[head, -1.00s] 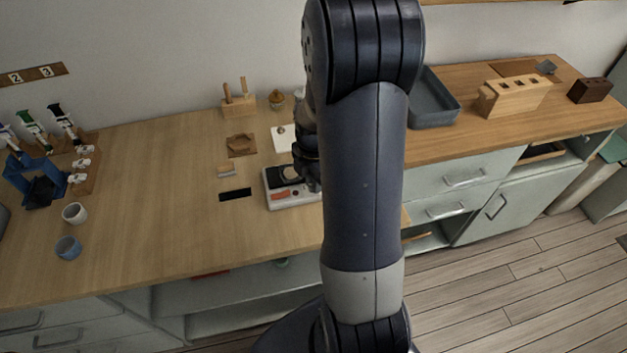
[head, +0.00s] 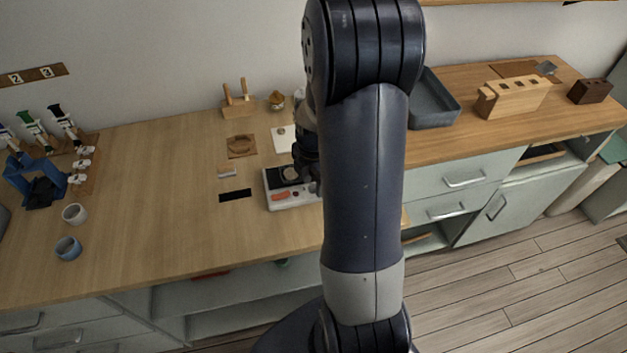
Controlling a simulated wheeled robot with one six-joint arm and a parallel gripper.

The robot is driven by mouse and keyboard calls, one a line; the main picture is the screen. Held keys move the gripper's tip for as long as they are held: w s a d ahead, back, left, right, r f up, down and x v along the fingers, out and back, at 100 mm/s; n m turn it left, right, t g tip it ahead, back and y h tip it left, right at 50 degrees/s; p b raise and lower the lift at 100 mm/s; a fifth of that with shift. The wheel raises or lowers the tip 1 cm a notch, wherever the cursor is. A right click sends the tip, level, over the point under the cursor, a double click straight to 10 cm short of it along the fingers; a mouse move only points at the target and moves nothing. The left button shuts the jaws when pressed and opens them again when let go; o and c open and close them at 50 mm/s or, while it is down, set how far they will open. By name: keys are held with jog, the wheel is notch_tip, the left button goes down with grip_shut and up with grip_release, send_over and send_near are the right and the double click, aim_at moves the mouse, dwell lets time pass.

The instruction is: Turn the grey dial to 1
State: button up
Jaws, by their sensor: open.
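A white device (head: 279,201) with a dark top panel lies on the wooden worktop, left of my arm. A round pale-grey knob (head: 290,173), which looks like the grey dial, sits on its dark panel. An orange-red part (head: 281,196) and a small dark spot are in front of it. My gripper (head: 312,184) is open, low over the right part of the device and close beside the dial. My arm hides the device's right end and most of the gripper. I cannot tell whether the fingers touch the dial, nor read any marks around it.
A black strip (head: 235,195) and a small grey-and-tan block (head: 227,172) lie left of the device. A white plate (head: 284,139) lies behind it. A grey tray (head: 434,100) stands right of my arm. The worktop's left middle is clear.

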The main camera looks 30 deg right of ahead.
aim_at(314, 185)
notch_tip(314, 185, up, 11)
dwell(0.4)
jog(key=shift+f, duration=0.15)
notch_tip(314, 185, down, 11)
jog(key=shift+r, duration=0.1)
dwell(0.5)
dwell(0.4)
